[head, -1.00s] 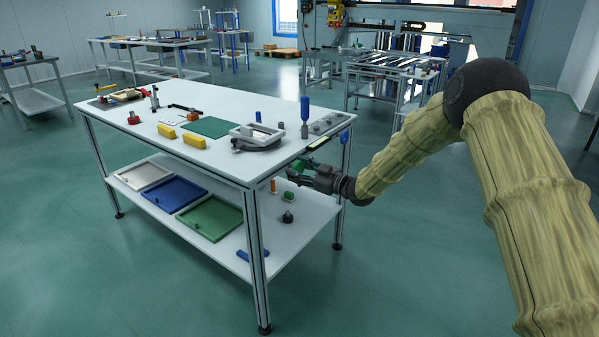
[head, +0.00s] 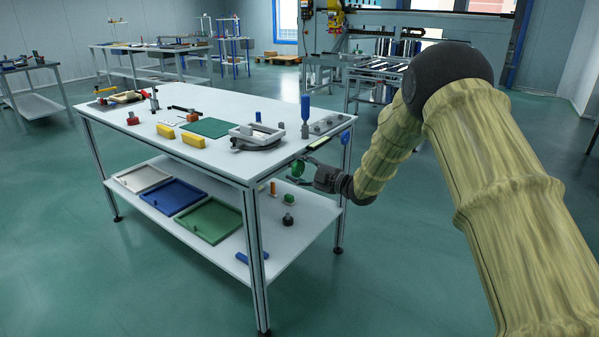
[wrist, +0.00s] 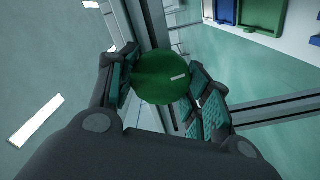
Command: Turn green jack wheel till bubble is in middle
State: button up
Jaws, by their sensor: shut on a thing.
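The green jack wheel (wrist: 160,77) is a round disc with a short white mark right of its middle in the wrist view. In the head view the wheel (head: 298,168) is small, below the near right edge of the workbench. My gripper (wrist: 163,88) has its two teal-padded fingers on opposite sides of the wheel, shut on its rim; it also shows in the head view (head: 303,173). A small yellow-green strip (head: 318,143) is on the bench edge above the wheel, perhaps the level; I cannot make out a bubble.
Trays and loose parts lie on the lower shelf (head: 270,235). A bench leg (head: 257,260) stands left of my gripper. Open floor lies in front.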

jog(key=shift+d, duration=0.1)
dwell(0.4)
jog(key=o, duration=1)
jog(key=shift+o, duration=0.2)
jog(key=v, duration=1.2)
